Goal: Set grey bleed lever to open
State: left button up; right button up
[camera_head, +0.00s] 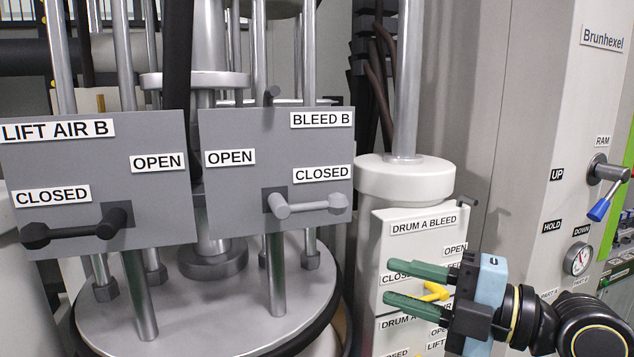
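The grey bleed lever (310,204) is on the grey BLEED B plate (230,132) near the middle of the view. Its handle points right from its pivot, lying just under the CLOSED label (322,173). The OPEN label (230,157) is at the plate's left edge. My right gripper (390,282) has green fingers that point left. They are apart with nothing held between them. It is to the right of and below the grey lever, not touching it, in front of the DRUM A panel. My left gripper is not in view.
A black lever (72,228) on the LIFT AIR B plate (90,160) points left beside CLOSED. A yellow lever (434,292) shows behind my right gripper, on the DRUM A BLEED panel (395,235). A blue-tipped RAM lever (606,190) and a gauge (578,259) are at the right.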

aim_at(321, 207)
notch_tip(321, 207, up, 7)
jog(key=n+y, duration=0.2)
jog(key=n, duration=0.2)
jog(key=shift+g, duration=0.3)
jog(key=p+x, duration=0.3)
jog(key=x, duration=0.2)
jog(key=p+x, duration=0.3)
jog(key=x, duration=0.3)
jog(key=shift+a+r, duration=0.25)
jog(key=shift+r, duration=0.05)
jog(key=shift+w+a, duration=0.2)
jog(key=shift+a, duration=0.3)
jog(key=shift+s, duration=0.1)
grip_shut()
